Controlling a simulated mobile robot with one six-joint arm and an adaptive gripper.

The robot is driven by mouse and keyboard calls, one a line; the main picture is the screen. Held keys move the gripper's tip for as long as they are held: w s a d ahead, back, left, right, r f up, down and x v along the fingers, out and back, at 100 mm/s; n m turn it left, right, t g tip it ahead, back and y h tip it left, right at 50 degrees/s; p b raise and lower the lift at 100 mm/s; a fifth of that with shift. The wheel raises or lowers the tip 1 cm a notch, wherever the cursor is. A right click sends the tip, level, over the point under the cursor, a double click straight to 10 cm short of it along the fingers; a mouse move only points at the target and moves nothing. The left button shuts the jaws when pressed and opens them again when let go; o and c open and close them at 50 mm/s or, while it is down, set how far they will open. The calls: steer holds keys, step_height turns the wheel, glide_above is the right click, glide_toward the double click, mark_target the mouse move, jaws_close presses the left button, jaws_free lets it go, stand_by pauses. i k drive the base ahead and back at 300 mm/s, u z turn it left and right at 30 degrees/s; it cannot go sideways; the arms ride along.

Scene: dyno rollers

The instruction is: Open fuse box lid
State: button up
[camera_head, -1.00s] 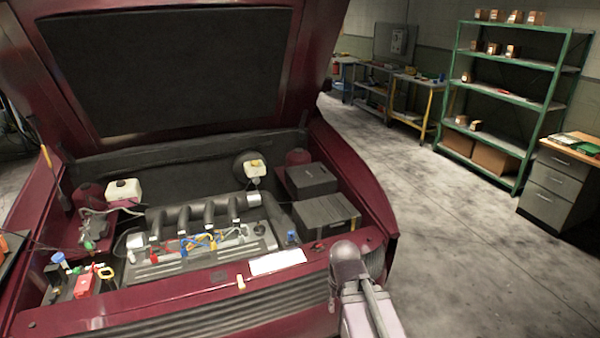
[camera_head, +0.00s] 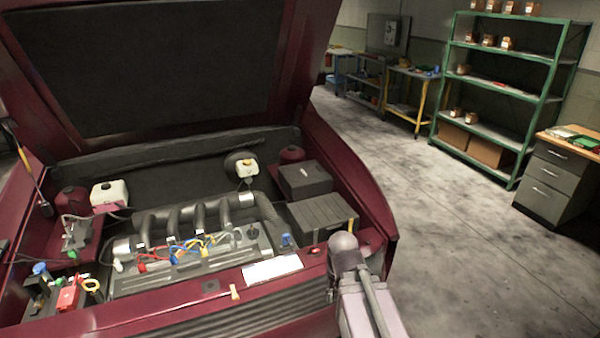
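Two closed dark boxes sit on the right side of the open engine bay of a dark red car. The rear one (camera_head: 305,179) is smooth-topped; the front one (camera_head: 320,213) is larger with a ribbed top and a yellowish strip at its right side. I cannot tell for certain which is the fuse box. Both lids appear down. Part of my arm, a rounded grey joint and pale link, stands at the front right edge of the car, just in front of the ribbed box. My gripper is not in view.
The raised hood (camera_head: 170,65) hangs over the bay. The engine (camera_head: 190,265) with colored wires fills the middle. A red-capped part (camera_head: 69,297) is at front left. A green shelf (camera_head: 508,90) and grey drawers (camera_head: 555,182) stand right; the floor between is clear.

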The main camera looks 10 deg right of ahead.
mark_target(301, 179)
steer(key=z, duration=0.05)
steer(key=k, duration=0.65)
steer(key=z, duration=0.2)
steer(key=i, duration=1.5)
steer(key=u, duration=0.2)
